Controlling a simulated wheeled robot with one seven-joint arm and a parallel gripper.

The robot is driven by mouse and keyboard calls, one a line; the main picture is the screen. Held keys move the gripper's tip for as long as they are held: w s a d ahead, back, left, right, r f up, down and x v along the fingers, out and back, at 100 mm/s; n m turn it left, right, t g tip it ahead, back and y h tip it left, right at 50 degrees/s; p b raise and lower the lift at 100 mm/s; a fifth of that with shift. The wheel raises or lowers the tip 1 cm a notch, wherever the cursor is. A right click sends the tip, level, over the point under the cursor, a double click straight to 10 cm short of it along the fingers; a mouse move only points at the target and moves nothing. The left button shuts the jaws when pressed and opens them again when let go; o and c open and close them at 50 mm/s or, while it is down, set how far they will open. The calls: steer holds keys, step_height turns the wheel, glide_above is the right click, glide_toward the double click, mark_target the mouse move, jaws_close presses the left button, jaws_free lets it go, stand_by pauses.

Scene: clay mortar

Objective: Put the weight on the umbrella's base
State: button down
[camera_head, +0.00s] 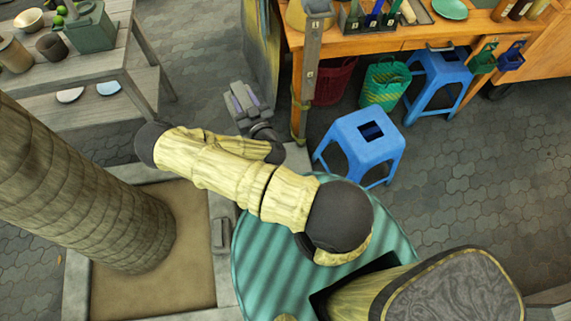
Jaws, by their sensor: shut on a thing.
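My gripper (244,100) is at the end of my arm, left of the orange table's front leg and above the paving. It is shut on a small grey block that looks like the weight (237,88); the fingers hide part of it. A grey slab (298,157) shows low beside the table leg, partly behind my arm. It may be the umbrella's base, but I cannot tell for sure. Another grey block (220,236) lies on the planter's stone rim.
A blue stool (362,140) stands right of my arm, with a second blue stool (440,80) and a green basket (385,82) behind. The orange table (410,38) spans the back. A tree trunk (80,200) rises from the planter (75,285) at left. Paving at right is clear.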

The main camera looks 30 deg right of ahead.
steer(key=w+d+f+m+h+b, duration=0.1)
steer(key=d+f+b, duration=0.5)
steer(key=f+b, duration=1)
steer(key=w+d+f+m+h+b, duration=0.1)
steer(key=w+d+f+b, duration=0.3)
steer(key=f+b, duration=1.3)
steer(key=w+d+f+m+h+b, duration=0.1)
steer(key=w+d+f+h+b, duration=0.2)
steer(key=d+f+b, duration=0.5)
steer(key=shift+d+f+g+b, duration=0.25)
steer(key=shift+f+b, duration=4.1)
steer(key=shift+f, duration=4.9)
steer(key=shift+a, duration=0.1)
step_height(320, 180, down, 6)
steer(key=b, duration=0.4)
steer(key=shift+f, duration=0.1)
step_height(320, 180, down, 4)
steer(key=shift+r+b, duration=0.1)
steer(key=shift+b, duration=1.15)
